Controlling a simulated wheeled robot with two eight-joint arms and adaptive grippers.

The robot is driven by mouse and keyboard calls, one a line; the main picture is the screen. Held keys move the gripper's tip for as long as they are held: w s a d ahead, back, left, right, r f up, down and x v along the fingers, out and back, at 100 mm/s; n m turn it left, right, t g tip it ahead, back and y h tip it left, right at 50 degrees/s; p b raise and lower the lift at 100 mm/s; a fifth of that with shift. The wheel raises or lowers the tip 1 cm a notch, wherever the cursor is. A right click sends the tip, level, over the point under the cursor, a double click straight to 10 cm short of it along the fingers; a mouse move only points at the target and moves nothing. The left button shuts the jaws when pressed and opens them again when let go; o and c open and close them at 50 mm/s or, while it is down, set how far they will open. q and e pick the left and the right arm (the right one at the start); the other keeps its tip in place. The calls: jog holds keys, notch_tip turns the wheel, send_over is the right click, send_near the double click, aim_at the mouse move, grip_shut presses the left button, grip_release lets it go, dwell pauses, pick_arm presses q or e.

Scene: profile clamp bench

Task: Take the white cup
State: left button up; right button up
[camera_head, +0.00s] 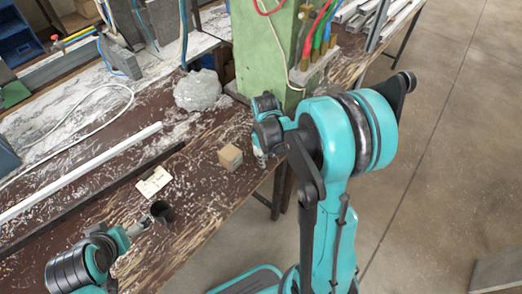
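My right gripper (263,142) is over the bench edge, just right of a small brown cardboard box. A small whitish thing (260,157) shows right under it. It may be the white cup, but it is mostly hidden and too small to tell, and whether the fingers are shut on it cannot be seen. No other white cup shows clearly. My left gripper (138,229) is low at the left, close to a dark cup (162,212). Its fingers are too small to tell open from shut.
The brown box (230,157) and a white paper card (154,183) lie on the worn bench (205,200). A long white profile (80,173) runs along the left. A crumpled clear bag (197,90) and a green machine column (264,50) stand behind. Bare floor is at right.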

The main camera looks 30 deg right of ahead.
grip_shut()
jog(key=shift+r, duration=0.1)
